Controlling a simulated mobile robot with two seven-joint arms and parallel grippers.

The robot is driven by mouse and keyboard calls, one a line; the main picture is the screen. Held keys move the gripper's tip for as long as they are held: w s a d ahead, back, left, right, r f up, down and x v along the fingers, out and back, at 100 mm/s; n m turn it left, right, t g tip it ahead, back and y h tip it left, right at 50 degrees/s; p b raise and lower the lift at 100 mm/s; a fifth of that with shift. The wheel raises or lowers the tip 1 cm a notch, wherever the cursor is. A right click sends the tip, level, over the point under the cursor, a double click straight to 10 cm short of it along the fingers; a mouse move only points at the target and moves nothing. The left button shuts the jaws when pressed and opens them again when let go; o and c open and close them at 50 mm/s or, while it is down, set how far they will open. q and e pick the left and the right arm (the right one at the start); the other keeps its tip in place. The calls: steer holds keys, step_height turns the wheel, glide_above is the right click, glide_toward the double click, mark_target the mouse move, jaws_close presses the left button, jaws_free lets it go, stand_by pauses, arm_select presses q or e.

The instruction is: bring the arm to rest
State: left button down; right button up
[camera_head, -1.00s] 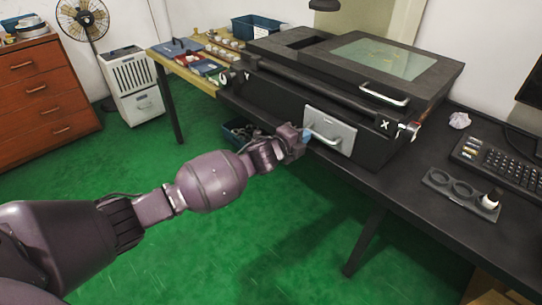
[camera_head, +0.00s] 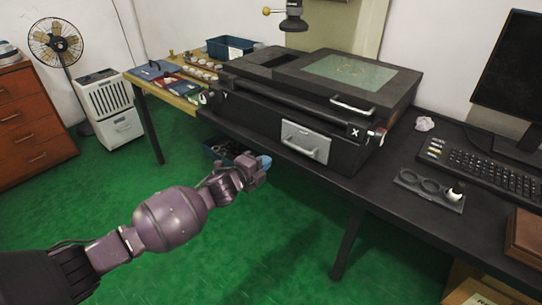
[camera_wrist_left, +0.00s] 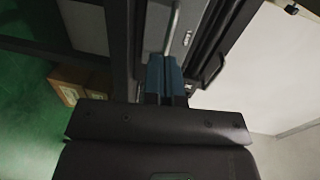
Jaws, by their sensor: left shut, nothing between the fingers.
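My left arm comes in from the lower left of the head view. Its gripper (camera_head: 262,162) is in the air in front of the black machine's front edge, apart from the silver handle plate (camera_head: 305,142). In the left wrist view the blue fingertips (camera_wrist_left: 164,75) are together with nothing between them. My right gripper is not in view.
The black machine (camera_head: 260,105) stands on the dark desk (camera_head: 390,215). A ring holder (camera_head: 428,190), a keyboard (camera_head: 485,162) and a crumpled paper (camera_head: 424,124) lie on the right. A blue bin (camera_head: 222,150) is behind the gripper. Green floor is open below.

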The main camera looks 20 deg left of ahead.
arm_select(q)
steer(key=s+r+n+y+p, duration=0.1)
steer(key=s+r+n+p, duration=0.15)
steer(key=s+n, duration=0.95)
steer(key=s+a+f+n+g+y+p, duration=0.1)
steer(key=s+f+n+p, duration=0.1)
steer(key=s, duration=0.9)
steer(key=s+a+f+n+g+y+p, duration=0.1)
steer(key=s+f+n+g+y+p, duration=0.1)
steer(key=s, duration=0.9)
steer(key=s+a+f+n+g+y+p, duration=0.1)
steer(key=s+f+n, duration=0.3)
steer(key=s, duration=0.7)
steer(key=shift+s+a+n+g+p, duration=0.2)
steer(key=shift+a+n+g+p, duration=0.15)
steer(key=shift+p, duration=0.25)
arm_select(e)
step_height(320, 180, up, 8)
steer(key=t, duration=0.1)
arm_select(q)
steer(key=shift+w+d, duration=0.1)
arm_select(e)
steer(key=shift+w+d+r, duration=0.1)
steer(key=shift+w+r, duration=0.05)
